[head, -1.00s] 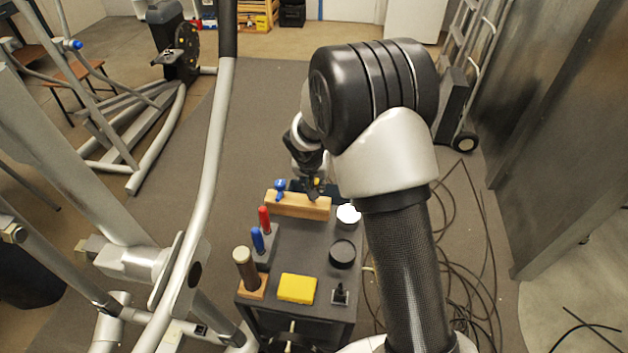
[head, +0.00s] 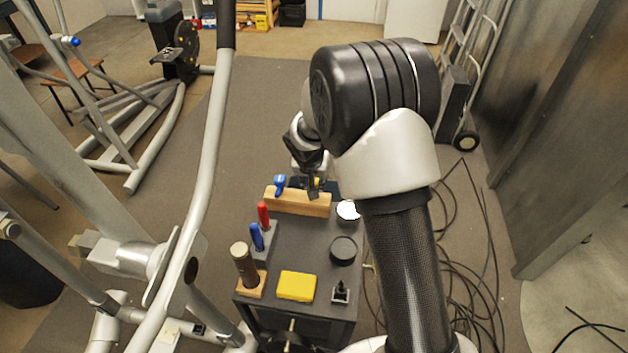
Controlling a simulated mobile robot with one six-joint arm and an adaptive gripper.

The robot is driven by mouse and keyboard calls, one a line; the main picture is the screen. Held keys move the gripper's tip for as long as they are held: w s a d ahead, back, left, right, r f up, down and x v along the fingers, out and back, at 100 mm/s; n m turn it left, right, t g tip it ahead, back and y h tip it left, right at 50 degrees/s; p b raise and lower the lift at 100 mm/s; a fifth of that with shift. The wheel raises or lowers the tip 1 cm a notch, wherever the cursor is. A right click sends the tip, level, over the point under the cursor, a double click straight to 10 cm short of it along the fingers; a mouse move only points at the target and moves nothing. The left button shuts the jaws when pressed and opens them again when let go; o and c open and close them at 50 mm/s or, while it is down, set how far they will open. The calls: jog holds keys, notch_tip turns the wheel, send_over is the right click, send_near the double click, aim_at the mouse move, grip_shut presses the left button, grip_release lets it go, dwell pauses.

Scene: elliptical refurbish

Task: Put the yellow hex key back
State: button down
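A wooden block (head: 297,203) stands at the far end of the dark cart top, with a blue-handled key (head: 280,184) upright in its left part. My gripper (head: 315,188) is over the right part of the block, its dark fingers pointing down at its top. A small yellow patch (head: 317,183), likely the yellow hex key's handle, shows at the fingers. The rest of it is hidden by the gripper and block. I cannot tell if the fingers grip it or just stand around it, nor if the key is seated in the block.
The cart top (head: 305,250) holds red (head: 263,213) and blue (head: 257,236) handled tools, a brown-handled tool (head: 244,262), a yellow block (head: 297,286), a black round container (head: 343,250) and a white-topped one (head: 348,211). The elliptical's bars (head: 205,170) stand left; cables (head: 470,250) lie right.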

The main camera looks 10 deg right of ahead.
jog(key=shift+f+b, duration=0.25)
jog(key=shift+b, duration=0.15)
jog(key=shift+f+b, duration=0.25)
jog(key=shift+b, duration=0.1)
jog(key=c, duration=1.2)
grip_release()
jog(key=shift+c, duration=0.2)
jog(key=v, duration=1.2)
